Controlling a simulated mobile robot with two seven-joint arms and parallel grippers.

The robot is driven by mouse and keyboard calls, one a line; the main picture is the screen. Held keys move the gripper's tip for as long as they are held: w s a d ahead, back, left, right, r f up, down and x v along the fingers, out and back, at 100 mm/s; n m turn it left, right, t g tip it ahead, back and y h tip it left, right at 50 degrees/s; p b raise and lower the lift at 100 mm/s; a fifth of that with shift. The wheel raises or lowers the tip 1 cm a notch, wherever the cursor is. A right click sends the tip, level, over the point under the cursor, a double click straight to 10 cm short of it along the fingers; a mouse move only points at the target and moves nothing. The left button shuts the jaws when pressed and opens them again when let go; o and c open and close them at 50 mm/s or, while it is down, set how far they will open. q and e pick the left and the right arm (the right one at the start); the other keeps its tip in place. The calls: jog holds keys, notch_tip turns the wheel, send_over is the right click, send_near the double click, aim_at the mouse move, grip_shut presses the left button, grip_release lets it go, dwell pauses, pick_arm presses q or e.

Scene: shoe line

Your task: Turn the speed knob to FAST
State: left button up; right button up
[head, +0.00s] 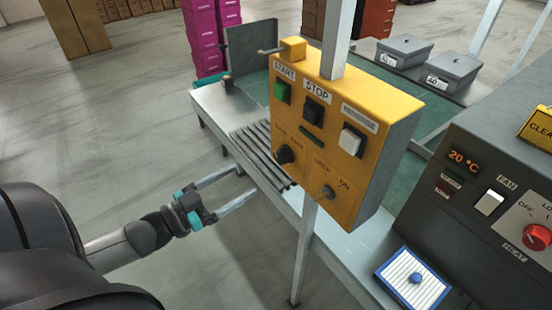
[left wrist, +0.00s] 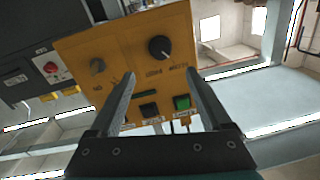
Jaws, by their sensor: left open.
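The speed knob (head: 285,154) is a round black knob on the lower left of the yellow control box (head: 340,109), under a small label that reads roughly SLOW and FAST. In the left wrist view the box is upside down and the knob (left wrist: 160,47) sits beyond the fingertips, between their lines. Which way its pointer is set is too small to tell. My left gripper (head: 243,180) is open and empty, left of and below the knob, apart from the box. Its fingers also show in the left wrist view (left wrist: 160,76). My right gripper is in neither view.
The box also carries a green START button (head: 282,92), a black STOP button (head: 313,111), a white button (head: 352,140) and a lock switch (head: 327,192). A grey post (head: 304,245) supports it. A dark heater unit (head: 470,160) stands right. A metal roller edge (head: 262,160) lies behind the gripper.

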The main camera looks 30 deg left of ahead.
aim_at(278, 159)
pick_arm(q)
jog(key=x, duration=1.1)
jog(key=shift+w+d+b, duration=0.1)
jog(key=shift+w+b, duration=0.25)
jog(key=shift+b, duration=0.05)
jog(key=shift+c, duration=0.3)
grip_shut()
